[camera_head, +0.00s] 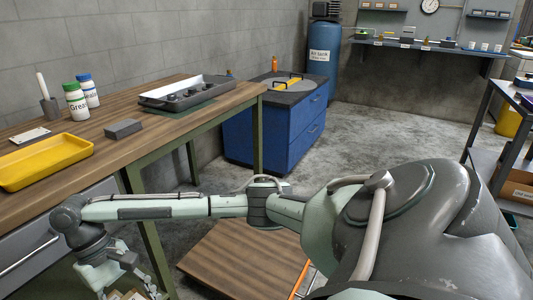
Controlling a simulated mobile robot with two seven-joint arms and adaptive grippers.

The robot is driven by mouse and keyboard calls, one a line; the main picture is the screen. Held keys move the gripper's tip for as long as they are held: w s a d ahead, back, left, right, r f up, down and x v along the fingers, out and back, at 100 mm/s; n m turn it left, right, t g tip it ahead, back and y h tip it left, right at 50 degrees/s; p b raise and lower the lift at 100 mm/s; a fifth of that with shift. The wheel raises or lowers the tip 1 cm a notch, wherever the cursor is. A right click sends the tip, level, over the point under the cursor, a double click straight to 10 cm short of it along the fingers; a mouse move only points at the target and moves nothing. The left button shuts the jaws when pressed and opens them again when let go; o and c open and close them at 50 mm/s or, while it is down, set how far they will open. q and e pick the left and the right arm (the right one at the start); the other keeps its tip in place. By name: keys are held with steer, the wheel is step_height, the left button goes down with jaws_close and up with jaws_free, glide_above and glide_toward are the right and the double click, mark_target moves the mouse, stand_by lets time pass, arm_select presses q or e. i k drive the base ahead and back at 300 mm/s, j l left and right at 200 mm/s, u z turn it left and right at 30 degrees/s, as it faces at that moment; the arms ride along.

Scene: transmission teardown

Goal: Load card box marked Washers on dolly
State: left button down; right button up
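A low platform with a wooden deck (240,262) and an orange edge at its right lies on the floor below my arm; it looks like the dolly, and its deck shows bare where visible. My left gripper (132,287) hangs at the lower left, beside the workbench, partly cut off by the bottom edge; its finger opening cannot be made out. A sliver of brown card (116,295) shows below it, too cut off to identify. A brown card box (518,191) with a white label sits on the right rack's lower shelf; its label is unreadable. My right gripper is out of view.
A wooden workbench (130,150) along the left holds a yellow tray (44,162), grease bottles (76,103) and a grey tray of parts (188,93). A blue cabinet (265,135) stands behind. The concrete floor at centre right is clear.

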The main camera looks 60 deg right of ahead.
mark_target(280, 252)
steer(key=k+l, duration=0.15)
steer(key=l, duration=0.3)
steer(key=k+l+z, duration=0.1)
steer(key=l, duration=0.4)
steer(key=k+l, duration=0.1)
steer(key=l, duration=0.4)
steer(key=k+l, duration=0.1)
steer(key=l, duration=0.35)
steer(key=k+z, duration=0.05)
